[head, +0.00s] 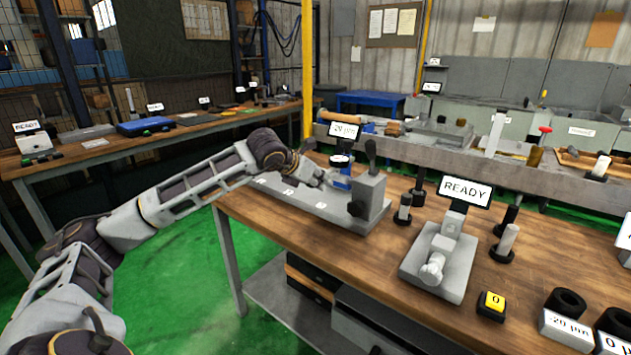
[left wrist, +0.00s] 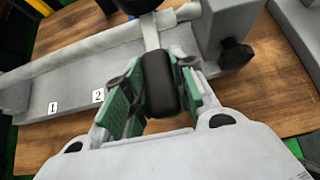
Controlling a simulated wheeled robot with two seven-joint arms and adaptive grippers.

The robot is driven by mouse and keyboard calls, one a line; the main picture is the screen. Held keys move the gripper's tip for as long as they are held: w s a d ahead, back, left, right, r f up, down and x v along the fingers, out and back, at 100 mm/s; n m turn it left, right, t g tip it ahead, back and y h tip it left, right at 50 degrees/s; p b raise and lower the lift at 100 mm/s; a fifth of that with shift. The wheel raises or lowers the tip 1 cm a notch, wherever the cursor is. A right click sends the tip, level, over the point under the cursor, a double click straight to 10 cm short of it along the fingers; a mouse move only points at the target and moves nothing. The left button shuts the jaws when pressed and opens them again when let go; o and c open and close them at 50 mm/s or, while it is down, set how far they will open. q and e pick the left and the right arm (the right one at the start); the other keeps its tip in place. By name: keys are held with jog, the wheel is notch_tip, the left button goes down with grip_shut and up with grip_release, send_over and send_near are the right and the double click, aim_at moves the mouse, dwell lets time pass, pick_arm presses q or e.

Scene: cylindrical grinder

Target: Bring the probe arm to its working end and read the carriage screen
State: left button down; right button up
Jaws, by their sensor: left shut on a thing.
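A grey measuring fixture (head: 325,212) with a long base lies on the wooden bench. Its carriage screen (head: 343,130) is small and seems to read "20 µm", the sign unclear. A round dial (head: 340,160) sits below the screen. My left gripper (head: 322,178) reaches over the base, beside the upright end block (head: 369,192). In the left wrist view its green-padded fingers (left wrist: 155,98) are closed on both sides of a black handle (left wrist: 158,82) on a pale stem, apparently the probe arm. Labels 1 (left wrist: 53,107) and 2 (left wrist: 98,96) show on the base. My right gripper is out of view.
Right of the fixture stands a grey device with a "READY" screen (head: 466,191). Near it are a yellow button (head: 493,303), black-based posts and dark rings (head: 566,302) by the front right.

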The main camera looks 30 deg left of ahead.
pick_arm(q)
jog(key=shift+d+f, duration=0.1)
jog(key=shift+f, duration=0.25)
jog(key=c, duration=1.2)
grip_release()
jog(key=shift+o, duration=0.2)
jog(key=shift+r, duration=0.15)
jog(key=shift+s+r, duration=0.15)
jog(key=shift+s+a+r, duration=0.2)
jog(key=shift+s+r, duration=0.25)
jog(key=shift+s, duration=0.05)
jog(key=v, duration=1)
jog(key=shift+s, duration=0.15)
dwell(1.2)
